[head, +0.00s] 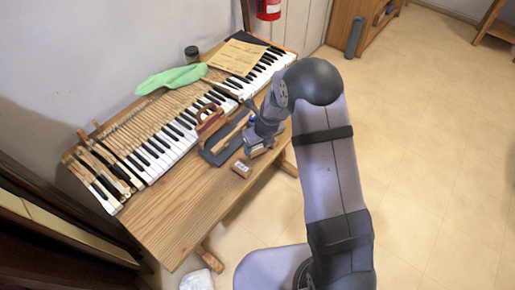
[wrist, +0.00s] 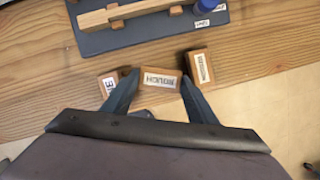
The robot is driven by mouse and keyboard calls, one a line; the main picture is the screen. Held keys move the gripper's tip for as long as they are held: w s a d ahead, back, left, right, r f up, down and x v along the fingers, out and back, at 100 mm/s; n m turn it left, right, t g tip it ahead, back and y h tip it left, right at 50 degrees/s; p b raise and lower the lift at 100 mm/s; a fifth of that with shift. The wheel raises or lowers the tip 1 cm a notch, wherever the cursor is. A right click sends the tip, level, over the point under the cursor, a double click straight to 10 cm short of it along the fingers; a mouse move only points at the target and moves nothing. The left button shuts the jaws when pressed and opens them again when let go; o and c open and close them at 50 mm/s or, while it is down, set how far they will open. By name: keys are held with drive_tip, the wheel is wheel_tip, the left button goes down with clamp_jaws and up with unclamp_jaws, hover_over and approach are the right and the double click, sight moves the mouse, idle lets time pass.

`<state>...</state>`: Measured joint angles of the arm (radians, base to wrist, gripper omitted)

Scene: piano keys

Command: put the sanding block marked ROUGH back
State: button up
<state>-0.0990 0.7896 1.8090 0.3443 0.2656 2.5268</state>
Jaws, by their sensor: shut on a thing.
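The sanding block marked ROUGH (wrist: 160,78) is a small brown block with a white label that reads upside down in the wrist view. My gripper (wrist: 159,84) is shut on it, one finger at each end. In the head view my gripper (head: 256,148) is near the front edge of the bench, beside a dark grey tray (head: 216,157). Whether the block is clear of the bench is hard to tell.
Two similar labelled blocks flank it closely: one on the left (wrist: 108,84), one on the right (wrist: 200,67). A light wooden bar (wrist: 120,13) and a blue item (wrist: 207,5) are on the tray. Piano keys (head: 180,130) lie behind. The bench front left is clear.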

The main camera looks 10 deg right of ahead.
drive_tip(key=shift+f, duration=0.85)
drive_tip(key=shift+f, duration=0.1)
drive_tip(key=o, duration=0.7)
drive_tip(key=shift+f, duration=0.1)
drive_tip(key=b+v, duration=0.1)
drive_tip(key=v, duration=1.1)
drive_tip(key=shift+w+r, duration=0.1)
drive_tip(key=shift+r, duration=0.1)
